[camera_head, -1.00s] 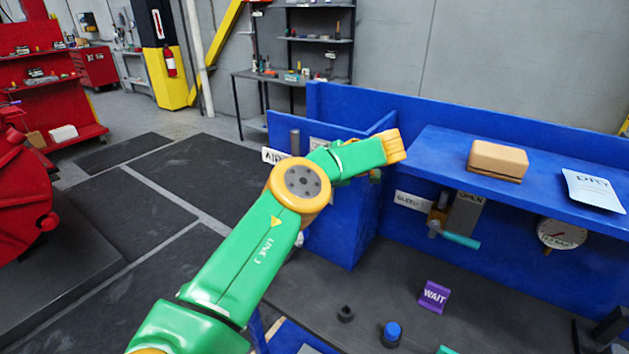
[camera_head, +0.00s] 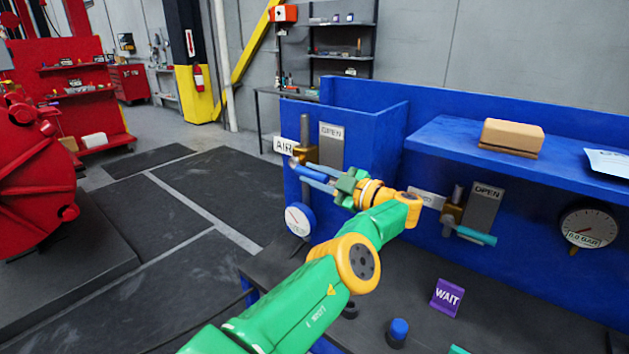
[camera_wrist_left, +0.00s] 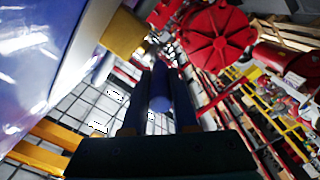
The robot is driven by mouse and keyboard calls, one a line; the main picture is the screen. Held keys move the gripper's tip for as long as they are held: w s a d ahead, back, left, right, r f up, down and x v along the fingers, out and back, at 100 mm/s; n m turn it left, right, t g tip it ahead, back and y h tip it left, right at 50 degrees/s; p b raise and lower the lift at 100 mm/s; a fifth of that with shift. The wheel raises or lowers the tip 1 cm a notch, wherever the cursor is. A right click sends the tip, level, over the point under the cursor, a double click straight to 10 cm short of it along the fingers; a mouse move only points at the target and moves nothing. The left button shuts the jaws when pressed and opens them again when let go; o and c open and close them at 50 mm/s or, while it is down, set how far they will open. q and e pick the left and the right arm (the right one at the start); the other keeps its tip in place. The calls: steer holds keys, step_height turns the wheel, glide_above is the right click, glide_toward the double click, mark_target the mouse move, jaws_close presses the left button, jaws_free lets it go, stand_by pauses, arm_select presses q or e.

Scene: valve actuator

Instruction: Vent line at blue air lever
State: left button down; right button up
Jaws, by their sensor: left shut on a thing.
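The blue air lever (camera_head: 311,173) sits at the brass valve (camera_head: 305,154) on a vertical pipe, beside the AIR sign (camera_head: 285,145) and a grey OPEN plate (camera_head: 331,143). My left gripper (camera_head: 318,178) is shut on the lever, its arm coming in from the lower left. In the left wrist view, the round blue lever end (camera_wrist_left: 160,103) shows between my two dark fingers. The fingers hide part of the lever. My right gripper is not in view.
A second valve with a teal lever (camera_head: 475,236) stands to the right, near another OPEN plate (camera_head: 485,207). A gauge (camera_head: 588,229) reads 0.0 bar. A purple WAIT sign (camera_head: 447,296) and a blue-topped button (camera_head: 399,329) stand on the bench. A tan block (camera_head: 511,136) rests on the shelf.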

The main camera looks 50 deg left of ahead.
arm_select(q)
steer(key=shift+f, duration=0.15)
steer(key=c, duration=0.7)
jaws_free()
